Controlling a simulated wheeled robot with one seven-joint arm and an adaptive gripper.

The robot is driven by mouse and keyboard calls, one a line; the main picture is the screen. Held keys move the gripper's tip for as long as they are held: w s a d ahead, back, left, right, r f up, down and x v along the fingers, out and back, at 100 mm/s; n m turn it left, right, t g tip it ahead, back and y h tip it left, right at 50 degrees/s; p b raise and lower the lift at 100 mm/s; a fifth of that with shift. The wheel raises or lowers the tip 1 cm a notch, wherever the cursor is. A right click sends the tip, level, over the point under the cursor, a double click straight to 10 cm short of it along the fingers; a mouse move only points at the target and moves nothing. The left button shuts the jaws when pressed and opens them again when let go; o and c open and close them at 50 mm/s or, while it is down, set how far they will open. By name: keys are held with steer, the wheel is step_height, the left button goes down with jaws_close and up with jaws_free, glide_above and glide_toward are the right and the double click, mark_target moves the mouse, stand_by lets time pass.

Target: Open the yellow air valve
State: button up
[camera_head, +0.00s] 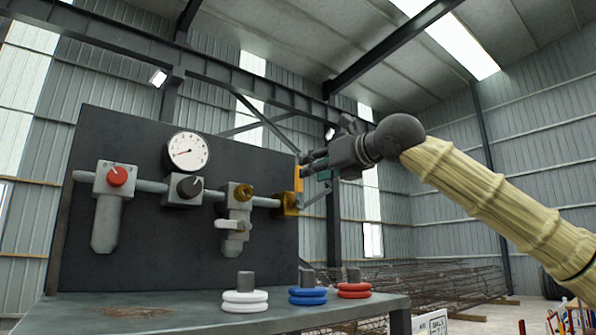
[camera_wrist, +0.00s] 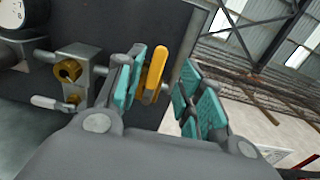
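The yellow air valve has an upright yellow handle (camera_head: 298,178) above a brass-coloured body (camera_head: 289,205) at the right end of the panel's pipe. In the wrist view the handle (camera_wrist: 156,66) stands between the two teal-padded fingers of my gripper (camera_wrist: 165,82). The fingers are apart, with a visible gap on both sides of the handle, wider on the right. In the head view my gripper (camera_head: 312,178) reaches in from the right, with its fingers at the handle. Contact cannot be made out.
The dark panel (camera_head: 120,235) carries a gauge (camera_head: 187,151), a red knob (camera_head: 117,176), a black knob (camera_head: 189,187) and a brass fitting (camera_head: 243,191) with a grey lever (camera_head: 230,224). White (camera_head: 245,300), blue (camera_head: 308,296) and red (camera_head: 354,290) ringed posts stand on the bench below.

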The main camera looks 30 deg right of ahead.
mark_target(298, 191)
steer(key=shift+w+a+f+p, duration=0.15)
steer(key=shift+w+p, duration=0.4)
steer(key=shift+w, duration=1.2)
steer(key=shift+w+a+r+p, duration=0.15)
steer(key=shift+w+p, duration=0.35)
steer(key=shift+w, duration=1.2)
steer(key=shift+f, duration=0.1)
steer(key=shift+s+d, duration=0.1)
jaws_close()
